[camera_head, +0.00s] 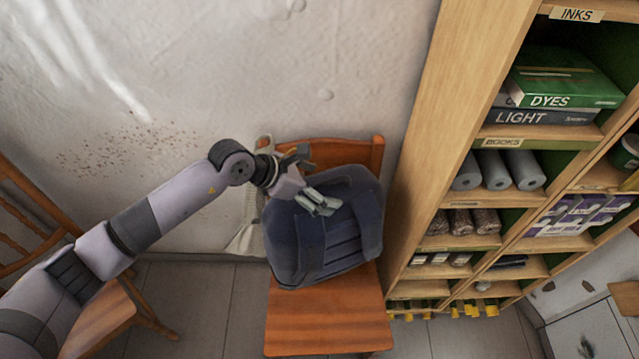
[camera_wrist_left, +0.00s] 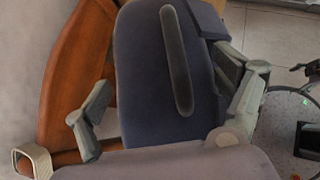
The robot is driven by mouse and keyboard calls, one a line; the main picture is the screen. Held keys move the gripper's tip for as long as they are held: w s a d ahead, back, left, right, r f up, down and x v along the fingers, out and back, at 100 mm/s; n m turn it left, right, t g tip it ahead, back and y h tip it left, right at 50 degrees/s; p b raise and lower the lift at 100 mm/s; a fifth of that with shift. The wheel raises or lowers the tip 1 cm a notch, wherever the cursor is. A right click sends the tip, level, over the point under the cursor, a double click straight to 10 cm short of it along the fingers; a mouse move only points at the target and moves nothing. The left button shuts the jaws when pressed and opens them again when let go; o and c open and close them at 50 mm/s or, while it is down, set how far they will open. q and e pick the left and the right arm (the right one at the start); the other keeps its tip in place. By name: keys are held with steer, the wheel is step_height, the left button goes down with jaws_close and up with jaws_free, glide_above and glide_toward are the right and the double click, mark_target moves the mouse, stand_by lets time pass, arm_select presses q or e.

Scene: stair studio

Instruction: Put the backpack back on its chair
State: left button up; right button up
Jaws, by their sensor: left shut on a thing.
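The dark blue backpack (camera_head: 345,240) is at the wooden chair (camera_head: 330,322) in the middle of the head view. It looks upright over the rear of the seat, in front of the backrest; I cannot tell whether its full weight rests there. My left gripper (camera_head: 318,203) is at the backpack's upper part, shut on it. In the left wrist view, the backpack (camera_wrist_left: 150,75) lies between the two fingers of my left gripper (camera_wrist_left: 165,98), with the orange-brown chair back (camera_wrist_left: 72,85) beside it. My right gripper is not in view.
A tall wooden shelf (camera_head: 430,130) with boxes, rolls and jars stands close on the chair's right. Another wooden chair (camera_head: 105,322) is at the lower left, under my left arm. A pale cloth-like thing (camera_head: 246,238) is by the wall. Tiled floor (camera_head: 215,300) is free between the chairs.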

arm_select(q)
steer(key=shift+w, duration=0.1)
steer(key=o, duration=1.7)
steer(key=shift+f, duration=0.2)
steer(key=shift+r, duration=0.1)
steer(key=shift+r, duration=0.35)
steer(key=shift+a+r+p, duration=0.1)
steer(key=shift+r+p, duration=0.35)
steer(key=shift+p, duration=0.2)
steer(key=b+v, duration=0.1)
steer(key=v, duration=0.4)
steer(key=b+v, duration=0.2)
steer(key=v, duration=0.3)
steer(key=shift+a+f, duration=0.2)
steer(key=shift+f, duration=0.05)
steer(key=shift+s+a+r, duration=0.4)
steer(key=shift+s+r, duration=0.05)
steer(key=shift+r, duration=0.15)
